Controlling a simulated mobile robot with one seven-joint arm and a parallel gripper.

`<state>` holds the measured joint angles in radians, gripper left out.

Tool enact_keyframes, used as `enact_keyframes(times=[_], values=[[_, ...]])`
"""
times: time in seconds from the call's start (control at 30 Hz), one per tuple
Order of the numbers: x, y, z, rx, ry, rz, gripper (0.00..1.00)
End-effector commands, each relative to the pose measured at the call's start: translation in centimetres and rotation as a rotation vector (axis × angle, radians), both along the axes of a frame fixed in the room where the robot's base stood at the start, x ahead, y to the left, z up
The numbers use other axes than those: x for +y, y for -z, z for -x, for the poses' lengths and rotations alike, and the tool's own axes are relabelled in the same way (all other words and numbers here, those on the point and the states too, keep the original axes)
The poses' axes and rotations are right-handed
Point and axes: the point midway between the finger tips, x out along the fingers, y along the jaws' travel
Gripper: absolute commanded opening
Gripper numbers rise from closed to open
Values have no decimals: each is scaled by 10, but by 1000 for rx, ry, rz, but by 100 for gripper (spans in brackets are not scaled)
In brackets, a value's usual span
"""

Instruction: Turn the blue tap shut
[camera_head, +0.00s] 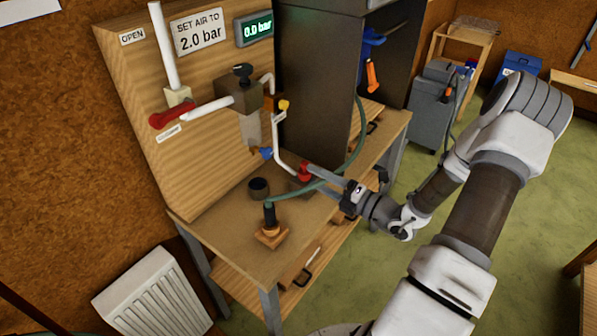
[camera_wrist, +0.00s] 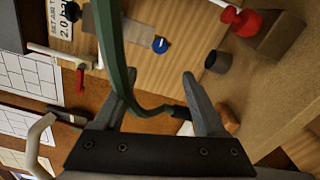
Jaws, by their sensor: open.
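The blue tap (camera_head: 266,153) is a small blue knob low on the fittings below the grey regulator, at the wooden panel. In the wrist view the blue tap (camera_wrist: 160,45) is a round blue knob with a pale mark, at the end of a grey body, beyond my fingertips. My gripper (camera_head: 316,178) is open, to the right of the blue tap and apart from it, close to a red knob (camera_head: 305,169). In the wrist view my gripper (camera_wrist: 158,82) has its fingers spread, with the green hose (camera_wrist: 112,45) crossing close to the left finger. I cannot tell whether they touch.
A red lever (camera_head: 172,117) sits on the white pipe, left of the regulator (camera_head: 238,92). The display (camera_head: 254,28) reads 0.0 bar; the sign (camera_head: 199,33) says 2.0 bar. A dark cup (camera_head: 258,188) and an orange-based hose end (camera_head: 270,232) stand on the bench.

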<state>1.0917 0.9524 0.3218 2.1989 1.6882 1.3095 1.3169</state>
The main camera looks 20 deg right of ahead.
Motion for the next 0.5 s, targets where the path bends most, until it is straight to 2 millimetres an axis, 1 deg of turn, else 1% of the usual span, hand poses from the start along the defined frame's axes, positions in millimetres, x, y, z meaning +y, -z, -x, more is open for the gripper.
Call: enact_keyframes(times=[0.03,0.1,0.2,0.5], values=[[-6,1,7,1,3,1,73],[-10,1,15,0,2,0,73],[-14,0,23,1,1,0,73],[-16,0,26,1,0,-1,73]])
